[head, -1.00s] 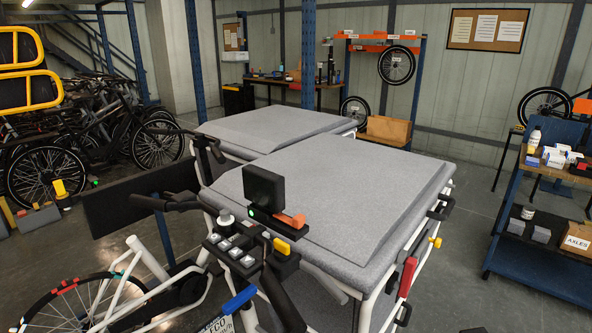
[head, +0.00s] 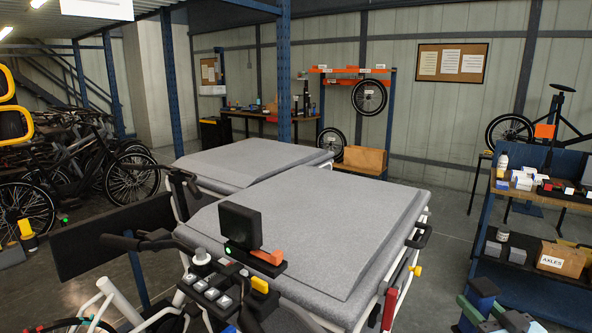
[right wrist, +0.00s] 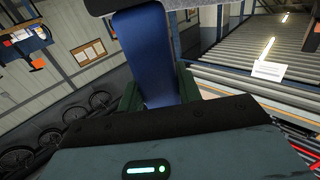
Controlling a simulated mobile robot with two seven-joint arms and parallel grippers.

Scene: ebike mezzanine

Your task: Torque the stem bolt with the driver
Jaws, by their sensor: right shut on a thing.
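A bike's handlebar area stands at lower left-centre in the head view, with a black display (head: 240,224) and a grey-button control block (head: 212,293). The stem bolt cannot be made out. My right gripper (head: 484,302) is at the bottom right edge of the head view, well right of the handlebar. It is shut on a blue thing that looks like the driver (right wrist: 146,55). In the right wrist view the blue thing stands between the green fingers; its far end is hidden. My left gripper is not in view.
Large grey padded tops (head: 300,240) on white frames fill the middle, behind the handlebar. A blue shelf cart with boxes and an AXLES carton (head: 562,259) stands at right, behind my right gripper. Parked bikes (head: 70,180) line the left. Open floor lies between padded tops and cart.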

